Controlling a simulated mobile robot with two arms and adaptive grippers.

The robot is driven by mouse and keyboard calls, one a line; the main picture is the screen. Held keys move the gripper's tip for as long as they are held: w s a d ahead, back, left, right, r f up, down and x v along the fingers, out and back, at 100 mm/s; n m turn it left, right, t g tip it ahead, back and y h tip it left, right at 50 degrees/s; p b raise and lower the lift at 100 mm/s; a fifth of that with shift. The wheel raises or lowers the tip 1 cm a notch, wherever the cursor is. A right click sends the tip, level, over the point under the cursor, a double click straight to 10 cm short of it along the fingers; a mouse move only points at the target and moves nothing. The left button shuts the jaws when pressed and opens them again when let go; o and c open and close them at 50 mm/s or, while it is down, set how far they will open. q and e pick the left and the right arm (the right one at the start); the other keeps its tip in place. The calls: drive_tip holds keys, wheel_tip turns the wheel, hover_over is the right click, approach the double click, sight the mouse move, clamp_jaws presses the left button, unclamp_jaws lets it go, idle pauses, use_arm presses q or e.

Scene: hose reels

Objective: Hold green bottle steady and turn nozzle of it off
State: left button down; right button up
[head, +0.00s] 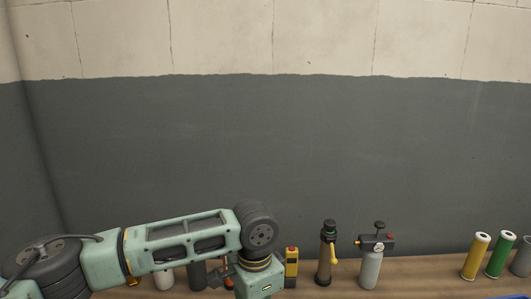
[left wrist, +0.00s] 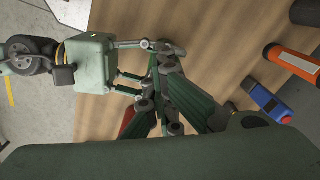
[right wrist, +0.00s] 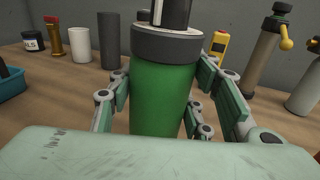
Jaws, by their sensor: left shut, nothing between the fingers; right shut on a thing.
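The green bottle (right wrist: 160,95) stands upright in the right wrist view, with a dark grey collar and a black-and-white top (right wrist: 170,12) cut off by the frame's upper edge. My right gripper (right wrist: 160,110) is shut on its body, one finger on each side. In the left wrist view my right gripper (left wrist: 148,72) reaches in from the left. My left gripper (left wrist: 163,62) is shut and empty, its fingertips overlapping the right gripper's fingers in the picture. The bottle is mostly hidden there; I cannot tell whether my left fingers touch its nozzle.
On the wooden bench (head: 425,270) stand a yellow device (head: 291,262), a brass cylinder with a yellow lever (head: 326,255) and a grey gauge bottle (head: 371,268). An orange torch (left wrist: 290,60) and a blue tool (left wrist: 268,100) are right of my left gripper. A blue bin (right wrist: 10,85) is at left.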

use_arm(q)
drive_tip(key=shift+d+f, duration=0.4)
drive_tip(key=shift+d, duration=0.05)
drive_tip(key=shift+w+a, duration=0.1)
drive_tip(key=shift+w, duration=0.05)
drive_tip(key=shift+w+a, duration=0.25)
drive_tip(key=shift+w, duration=0.3)
drive_tip(key=shift+w+r, duration=0.15)
drive_tip(key=shift+w, duration=0.1)
drive_tip(key=shift+r, duration=0.1)
drive_tip(key=shift+a, duration=0.15)
drive_tip(key=shift+a, duration=0.15)
wheel_tip(320, 180, up, 6)
drive_tip(key=shift+a, duration=0.25)
idle(0.5)
